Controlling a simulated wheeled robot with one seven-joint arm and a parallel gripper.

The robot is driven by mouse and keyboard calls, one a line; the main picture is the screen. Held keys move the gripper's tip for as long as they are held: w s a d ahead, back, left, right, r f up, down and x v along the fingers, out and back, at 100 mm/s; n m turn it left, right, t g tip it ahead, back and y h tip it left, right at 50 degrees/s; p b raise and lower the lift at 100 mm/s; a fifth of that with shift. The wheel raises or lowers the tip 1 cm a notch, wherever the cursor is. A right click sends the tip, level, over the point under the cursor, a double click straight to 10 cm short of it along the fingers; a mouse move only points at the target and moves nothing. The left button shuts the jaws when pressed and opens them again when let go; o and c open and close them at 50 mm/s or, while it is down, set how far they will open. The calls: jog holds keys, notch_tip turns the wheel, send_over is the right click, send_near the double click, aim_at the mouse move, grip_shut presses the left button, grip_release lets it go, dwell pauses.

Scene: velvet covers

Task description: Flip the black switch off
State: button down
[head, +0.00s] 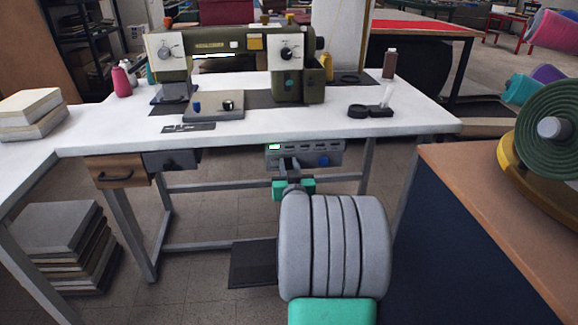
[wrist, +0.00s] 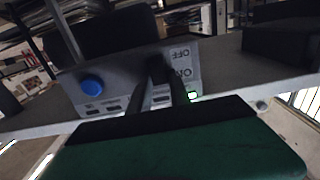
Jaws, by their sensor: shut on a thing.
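The black switch (wrist: 156,70) is on a grey control box (head: 318,152) fixed under the sewing table's front edge. In the wrist view the box's panel is upside down, with OFF and ON lettering beside the switch. A small green light (wrist: 192,96) is lit near the ON lettering. My gripper (wrist: 157,90) reaches up to the panel and is shut on the switch, one dark finger on each side. In the head view my gripper (head: 289,164) hides the switch. Which way the switch is tilted is hard to tell.
A blue button (wrist: 92,85) sits on the same panel. The white table (head: 400,122) lies just above the box and carries a sewing machine (head: 215,62). A wooden drawer (head: 118,171) hangs to the left. A brown-topped counter (head: 470,190) stands close on the right.

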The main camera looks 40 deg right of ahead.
jog(key=shift+f, duration=0.1)
jog(key=f+b, duration=0.1)
jog(key=b, duration=0.2)
jog(key=shift+f+t+h+b, duration=0.2)
jog(key=shift+t+h+b, duration=0.15)
jog(key=shift+b, duration=0.75)
jog(key=t+b, duration=0.1)
jog(key=b, duration=0.1)
jog(key=shift+s+h+b, duration=0.1)
jog(key=shift+h+b, duration=0.15)
jog(key=shift+b, duration=0.1)
jog(key=shift+r, duration=0.4)
jog(key=c, duration=1.2)
grip_release()
